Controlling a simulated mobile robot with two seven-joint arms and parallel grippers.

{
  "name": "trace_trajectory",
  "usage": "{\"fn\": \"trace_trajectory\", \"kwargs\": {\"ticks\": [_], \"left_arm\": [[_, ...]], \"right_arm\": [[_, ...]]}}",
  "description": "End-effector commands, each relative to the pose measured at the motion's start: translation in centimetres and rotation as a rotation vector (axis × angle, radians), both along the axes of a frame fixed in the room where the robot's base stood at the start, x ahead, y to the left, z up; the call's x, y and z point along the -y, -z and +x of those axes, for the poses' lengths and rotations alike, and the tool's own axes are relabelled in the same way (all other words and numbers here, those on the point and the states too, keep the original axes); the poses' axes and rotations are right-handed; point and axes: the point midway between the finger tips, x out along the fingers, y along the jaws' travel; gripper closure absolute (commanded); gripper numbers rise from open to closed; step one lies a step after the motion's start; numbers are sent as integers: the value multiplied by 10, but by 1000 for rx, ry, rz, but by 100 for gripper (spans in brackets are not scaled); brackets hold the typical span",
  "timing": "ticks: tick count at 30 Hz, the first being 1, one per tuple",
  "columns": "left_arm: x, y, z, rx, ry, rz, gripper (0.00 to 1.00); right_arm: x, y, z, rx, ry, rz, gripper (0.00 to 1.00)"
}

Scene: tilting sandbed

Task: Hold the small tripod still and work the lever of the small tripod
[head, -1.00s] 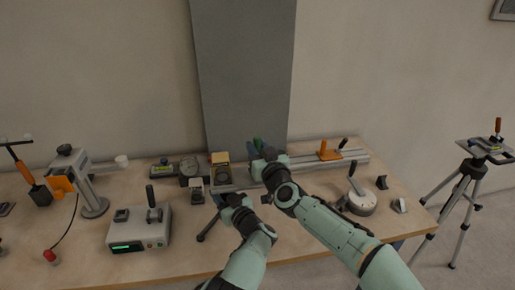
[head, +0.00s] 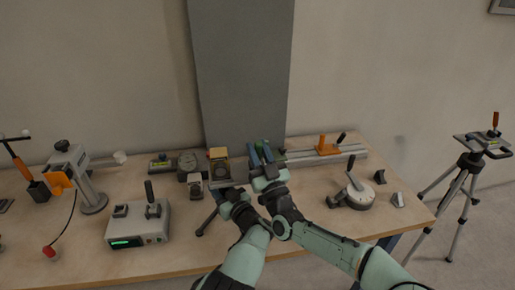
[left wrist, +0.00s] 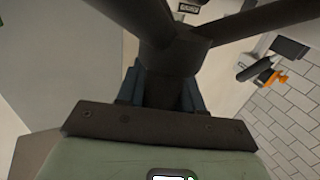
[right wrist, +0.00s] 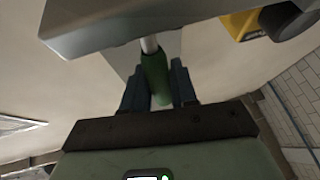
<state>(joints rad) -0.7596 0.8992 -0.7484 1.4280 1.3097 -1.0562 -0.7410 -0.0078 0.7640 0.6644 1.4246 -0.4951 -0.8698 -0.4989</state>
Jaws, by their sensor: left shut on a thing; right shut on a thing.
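The small tripod stands on the bench in the head view, largely covered by my arms; one dark leg (head: 207,222) shows. Its dark column and spreading legs (left wrist: 172,30) fill the upper left wrist view. My left gripper (head: 224,190) is shut around that column, with a finger on each side (left wrist: 160,90). The lever's green handle (right wrist: 156,76) is on a thin metal rod beside a grey plate (right wrist: 120,20) in the right wrist view. My right gripper (right wrist: 158,88) is shut on the green handle, which also shows between its fingers in the head view (head: 262,147).
A yellow-topped device (head: 218,165) stands just left of my right gripper. A grey box with a green display (head: 138,225) lies to the left. A rail with an orange clamp (head: 328,146) runs behind, and a round grey device (head: 358,195) stands to the right. A larger tripod (head: 470,175) stands beyond the bench.

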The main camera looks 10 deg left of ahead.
Motion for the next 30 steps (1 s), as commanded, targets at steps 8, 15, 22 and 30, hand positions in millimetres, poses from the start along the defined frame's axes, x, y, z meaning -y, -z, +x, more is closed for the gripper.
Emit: {"fn": "trace_trajectory", "kwargs": {"ticks": [8, 15, 22, 30], "left_arm": [[0, 0, 0, -1, -1, -1, 100], [-1, 1, 0, -1, -1, -1, 100], [0, 0, 0, -1, -1, -1, 100], [0, 0, 0, 0, 0, 0, 100]], "right_arm": [[1, 2, -2, 25, -1, 8, 100], [1, 2, -2, 25, -2, 7, 100], [1, 2, -2, 26, -2, 7, 52], [0, -9, -3, 30, -2, 8, 52]]}}
